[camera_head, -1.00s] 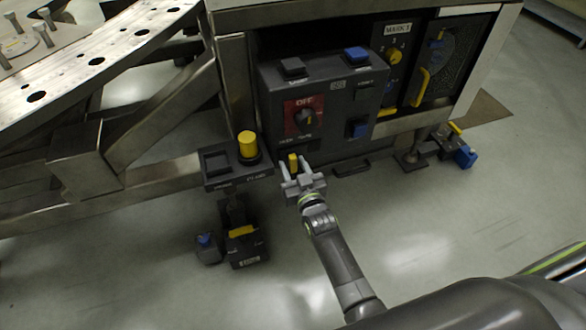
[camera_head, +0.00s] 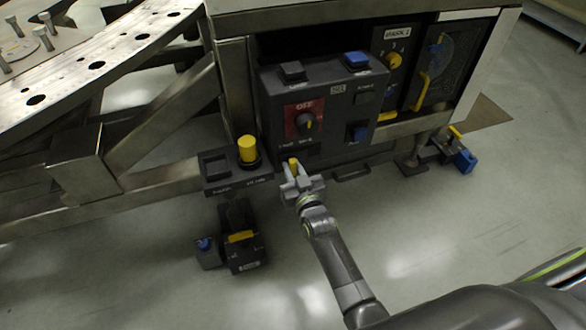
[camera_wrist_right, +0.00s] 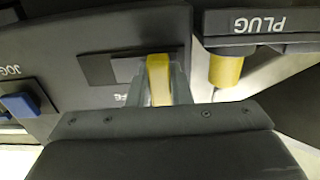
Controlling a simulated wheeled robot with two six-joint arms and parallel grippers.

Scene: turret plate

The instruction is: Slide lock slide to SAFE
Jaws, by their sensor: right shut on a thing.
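The lock slide is a small yellow tab (camera_head: 293,163) low on the front of the grey control box (camera_head: 340,106). In the right wrist view the yellow tab (camera_wrist_right: 158,78) stands out from a dark slot plate (camera_wrist_right: 110,68), with lettering beside it mostly covered. My right gripper (camera_head: 292,172) is shut on the tab, one finger on each side. The slide's end position cannot be read. My left gripper is not in view.
A red OFF panel with a dark knob (camera_head: 304,122) is above the slide. A yellow plug (camera_head: 248,150) stands just left of it, close to my gripper. A pedal unit (camera_head: 242,250) stands on the floor.

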